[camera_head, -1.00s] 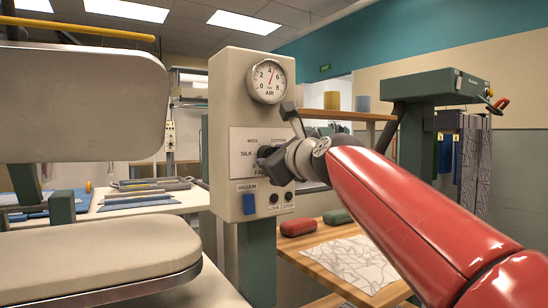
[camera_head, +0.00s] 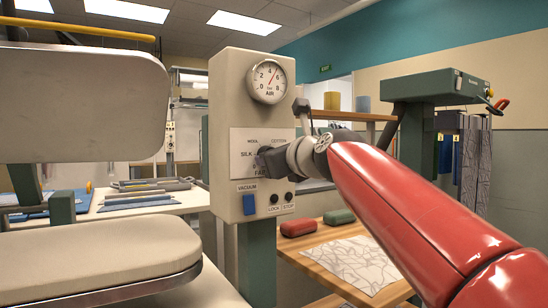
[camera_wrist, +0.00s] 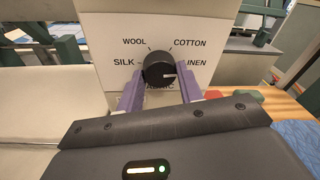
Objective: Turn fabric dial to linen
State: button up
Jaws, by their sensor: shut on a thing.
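The fabric dial (camera_wrist: 158,68) is a round black knob on a white label plate (camera_wrist: 112,32), with WOOL, COTTON, SILK and LINEN around it. Its white pointer mark faces right, roughly toward the LINEN label (camera_wrist: 196,62), perhaps slightly below it. The L of LINEN is partly hidden by the knob or a finger. My gripper (camera_wrist: 160,80) is shut on the dial, with one purple finger on each side. In the head view, my gripper (camera_head: 272,160) reaches the panel from the right and hides the dial and the LINEN label.
An air gauge (camera_head: 267,81) sits above the plate. A pressing machine's padded plates (camera_head: 85,105) stand at left. A wooden table (camera_head: 318,238) with red and green cases stands at right.

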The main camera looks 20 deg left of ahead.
jog(key=o, duration=1)
jog(key=shift+b+v, duration=0.85)
jog(key=shift+v, duration=3)
jog(key=shift+d+f, duration=0.1)
